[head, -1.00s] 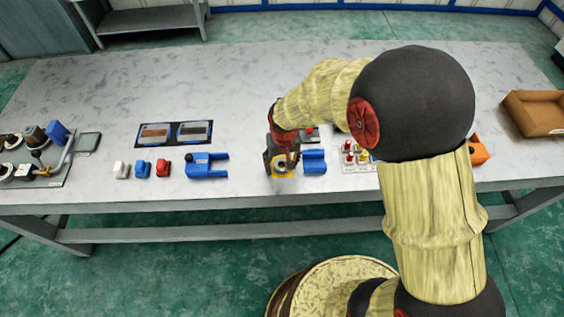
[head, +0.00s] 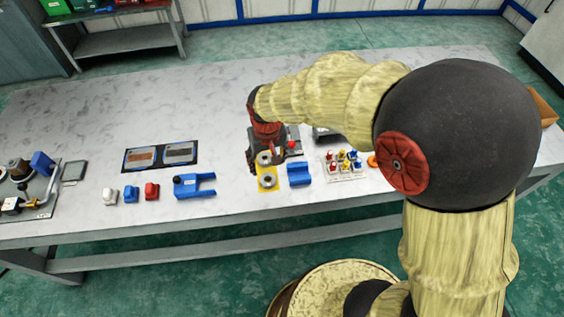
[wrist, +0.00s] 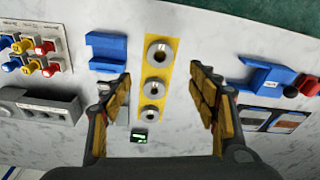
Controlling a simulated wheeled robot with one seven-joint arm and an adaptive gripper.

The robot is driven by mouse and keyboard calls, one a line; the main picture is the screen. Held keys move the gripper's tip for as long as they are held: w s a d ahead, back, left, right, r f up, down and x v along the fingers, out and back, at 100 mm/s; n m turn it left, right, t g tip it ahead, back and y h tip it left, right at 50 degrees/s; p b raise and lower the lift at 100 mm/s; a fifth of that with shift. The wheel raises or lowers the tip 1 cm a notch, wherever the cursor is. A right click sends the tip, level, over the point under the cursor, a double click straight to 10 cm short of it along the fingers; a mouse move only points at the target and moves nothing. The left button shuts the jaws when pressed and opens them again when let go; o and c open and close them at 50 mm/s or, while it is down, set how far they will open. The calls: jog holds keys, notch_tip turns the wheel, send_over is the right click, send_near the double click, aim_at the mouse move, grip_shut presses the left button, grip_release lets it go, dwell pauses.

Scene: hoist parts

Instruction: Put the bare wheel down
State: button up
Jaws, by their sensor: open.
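A yellow strip (wrist: 172,75) lies on the table with three round metal wheels on it, each with a hole in the middle. In the wrist view they are a top wheel (wrist: 159,52), a middle wheel (wrist: 151,88) and a lower wheel (wrist: 149,114). I cannot tell which one is the bare wheel. My gripper (wrist: 163,100) is open, its fingers apart on both sides of the strip, with nothing seen held. In the head view my gripper (head: 262,150) is over the back of the strip (head: 267,188) and partly hides it.
A blue cradle block (head: 300,173) stands right of the strip, and a blue forked part (head: 194,186) to its left. A tray of small coloured parts (head: 345,166) is farther right. Dark panels (head: 160,155) lie back left. The table behind is largely clear.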

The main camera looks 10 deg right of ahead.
jog(key=s+d+r+t, duration=0.1)
jog(key=s+d+r, duration=0.25)
jog(key=r, duration=0.35)
jog(key=s+d+r+t, duration=0.1)
jog(key=s+d+r, duration=0.2)
jog(key=d+r, duration=0.3)
jog(key=s+d+r+m+t, duration=0.1)
jog(key=s+d+r, duration=0.1)
jog(key=s, duration=0.4)
jog(key=s+d+r+t, duration=0.1)
jog(key=s+d+r, duration=0.1)
jog(key=s+r, duration=0.3)
jog(key=shift+s+d+r+m, duration=0.25)
jog(key=shift+s+m, duration=0.15)
jog(key=shift+s, duration=0.1)
